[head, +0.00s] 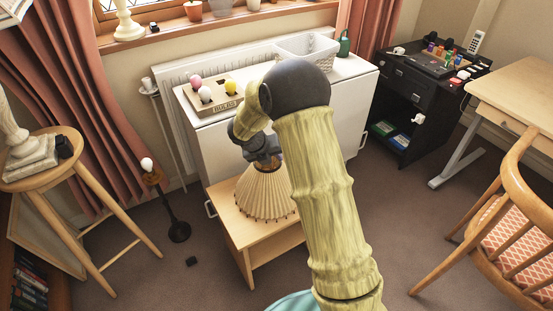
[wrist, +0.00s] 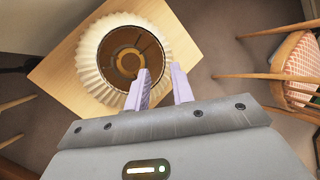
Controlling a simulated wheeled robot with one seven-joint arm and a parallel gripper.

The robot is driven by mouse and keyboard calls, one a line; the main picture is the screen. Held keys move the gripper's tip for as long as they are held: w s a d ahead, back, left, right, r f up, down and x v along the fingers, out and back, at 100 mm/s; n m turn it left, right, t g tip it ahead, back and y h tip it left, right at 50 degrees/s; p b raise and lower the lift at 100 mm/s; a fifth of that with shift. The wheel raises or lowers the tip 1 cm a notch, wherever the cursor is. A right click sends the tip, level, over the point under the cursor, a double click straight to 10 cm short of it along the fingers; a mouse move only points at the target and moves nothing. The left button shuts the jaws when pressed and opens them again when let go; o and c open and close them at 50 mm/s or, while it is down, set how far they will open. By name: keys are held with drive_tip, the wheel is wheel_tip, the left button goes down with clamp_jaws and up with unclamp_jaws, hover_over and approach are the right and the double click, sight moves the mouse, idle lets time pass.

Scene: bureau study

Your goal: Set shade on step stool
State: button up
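The cream pleated lampshade (head: 264,193) stands upright, wide end down, on the light wooden step stool (head: 232,217). In the wrist view the shade (wrist: 88,62) is seen from above, its round opening showing a ring inside, on the stool's top (wrist: 62,72). My gripper (head: 266,163) is at the shade's top in the head view, its fingers mostly hidden. In the wrist view my gripper (wrist: 161,78) has its two fingers apart, the left one overlapping the shade's rim and the right one just outside. I cannot tell whether either touches it.
A black floor lamp (head: 178,230) with a bare bulb stands left of the stool. A white cabinet (head: 212,143) is behind it. A tall round stool (head: 40,163) is at left, a chair (head: 510,245) at right. Carpet between stool and chair is clear.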

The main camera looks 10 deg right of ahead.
drive_tip(key=p+v, duration=0.1)
drive_tip(key=v, duration=0.6)
drive_tip(key=shift+r+p, duration=0.15)
drive_tip(key=shift+p, duration=0.2)
drive_tip(key=shift+s, duration=0.1)
drive_tip(key=s+d+r+m+y, duration=0.2)
drive_tip(key=s+m, duration=1)
drive_tip(key=m, duration=0.5)
drive_tip(key=s+d+r+m+g+y, duration=0.1)
drive_tip(key=s+d+m+y, duration=0.1)
drive_tip(key=s+m, duration=1)
drive_tip(key=m+y, duration=0.1)
drive_tip(key=m, duration=0.4)
drive_tip(key=shift+s+d+r, duration=0.2)
drive_tip(key=shift+s+r, duration=0.1)
drive_tip(key=shift+r, duration=0.05)
